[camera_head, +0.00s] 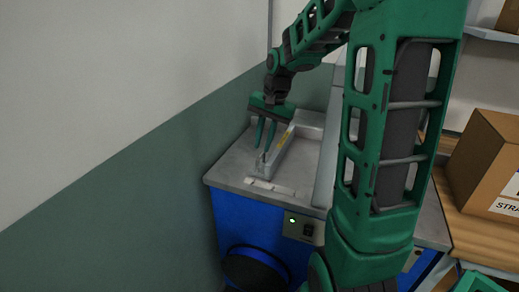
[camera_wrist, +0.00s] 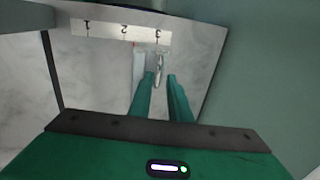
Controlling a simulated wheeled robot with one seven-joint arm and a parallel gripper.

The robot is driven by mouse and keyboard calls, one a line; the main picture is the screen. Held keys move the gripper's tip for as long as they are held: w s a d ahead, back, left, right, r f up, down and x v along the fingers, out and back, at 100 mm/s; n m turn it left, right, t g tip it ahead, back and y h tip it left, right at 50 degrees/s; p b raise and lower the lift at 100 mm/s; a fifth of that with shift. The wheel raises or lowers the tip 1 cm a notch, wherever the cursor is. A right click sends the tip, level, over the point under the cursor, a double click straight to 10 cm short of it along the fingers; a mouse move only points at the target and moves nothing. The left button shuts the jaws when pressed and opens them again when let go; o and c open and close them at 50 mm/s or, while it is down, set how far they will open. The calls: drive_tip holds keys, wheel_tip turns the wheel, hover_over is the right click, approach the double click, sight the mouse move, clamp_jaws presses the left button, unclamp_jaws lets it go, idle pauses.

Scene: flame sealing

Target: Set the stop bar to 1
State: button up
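A white scale strip (camera_wrist: 108,33) marked 1, 2 and 3 crosses the top of the wrist view. It looks like the pale strip (camera_head: 268,187) at the table's front edge in the head view. A slim metal piece (camera_wrist: 159,62), probably the stop bar or its handle, stands near the 3. It also shows in the head view (camera_head: 261,160), close to my fingertips. My gripper (camera_wrist: 160,76) points down at it with its two green fingers apart. The tips (camera_head: 263,150) are close to the metal piece; I cannot tell whether they touch it.
The grey table (camera_head: 233,170) stands on a blue cabinet (camera_head: 240,225) beside a green and white wall. A control box (camera_head: 303,228) with a green light is on the front. A cardboard box (camera_head: 485,160) stands at right.

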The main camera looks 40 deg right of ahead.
wheel_tip(320, 180, up, 8)
drive_tip(key=s, duration=0.1)
drive_tip(key=shift+d+f, duration=0.2)
drive_tip(key=shift+d, duration=0.25)
drive_tip(key=shift+s, duration=0.1)
drive_tip(key=shift+c, duration=0.7)
clamp_jaws()
drive_tip(key=w+d+f+n+g+h, duration=0.1)
drive_tip(key=w+f+n+g+h, duration=0.2)
drive_tip(key=n, duration=0.6)
drive_tip(key=w+f+n+g+h, duration=0.1)
drive_tip(key=w+f+n+g, duration=0.1)
drive_tip(key=w+n, duration=0.5)
drive_tip(key=s+f, duration=0.1)
drive_tip(key=f, duration=0.2)
drive_tip(key=s+d+f+n, duration=0.1)
drive_tip(key=s+f, duration=0.1)
drive_tip(key=f, duration=0.1)
drive_tip(key=s+d+f+n, duration=0.1)
drive_tip(key=s+f, duration=0.1)
drive_tip(key=f, duration=0.1)
drive_tip(key=shift+d, duration=0.1)
